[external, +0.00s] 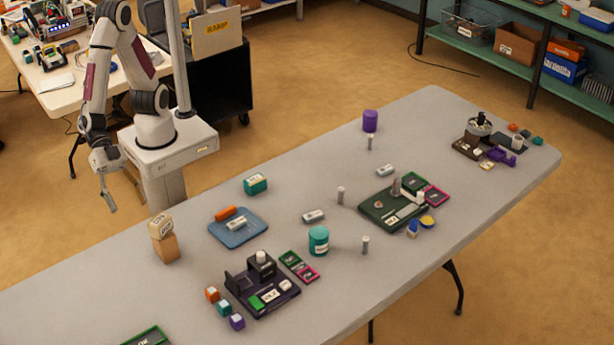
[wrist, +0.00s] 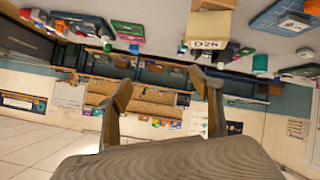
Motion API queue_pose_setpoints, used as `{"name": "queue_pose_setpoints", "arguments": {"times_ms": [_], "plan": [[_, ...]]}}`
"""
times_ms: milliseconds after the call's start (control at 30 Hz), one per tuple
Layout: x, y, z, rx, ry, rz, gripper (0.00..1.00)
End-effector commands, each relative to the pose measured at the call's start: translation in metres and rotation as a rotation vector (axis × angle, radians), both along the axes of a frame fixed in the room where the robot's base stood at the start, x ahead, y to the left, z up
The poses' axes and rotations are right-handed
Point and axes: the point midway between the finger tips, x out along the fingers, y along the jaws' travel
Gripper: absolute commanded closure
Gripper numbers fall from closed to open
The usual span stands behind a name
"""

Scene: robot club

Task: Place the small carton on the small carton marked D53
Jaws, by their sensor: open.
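Two small cartons form a stack near the table's left edge in the external view. In the wrist view, which is upside down, the upper carton (wrist: 211,28) carries a white label beginning with D; the rest I cannot read surely. The lower carton (wrist: 213,5) is partly cut off there. My gripper (external: 111,206) is open and empty, to the left of the stack and apart from it. Its fingers (wrist: 162,92) also show in the wrist view.
A blue tray (external: 256,232) with an orange and a pale item lies right of the stack. A teal box (external: 255,184), a teal jar (external: 319,241) and a dark purple tray (external: 290,296) with small blocks stand farther along. The table is clear left of the stack.

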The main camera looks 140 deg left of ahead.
Motion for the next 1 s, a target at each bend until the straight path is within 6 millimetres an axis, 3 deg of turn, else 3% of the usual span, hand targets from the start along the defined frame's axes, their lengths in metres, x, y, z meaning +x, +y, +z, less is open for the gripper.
{"name": "queue_pose_setpoints", "arguments": {"times_ms": [233, 467, 700, 1000], "plan": [[0.011, 0.008, 0.044, -0.113, 0.024, -0.13, 0.35], [0.003, 0.027, 0.079, -0.151, 0.05, -0.249, 0.35], [-0.02, 0.06, 0.104, -0.133, 0.086, -0.348, 0.35], [-0.065, 0.12, 0.115, -0.034, 0.166, -0.414, 0.35]]}}
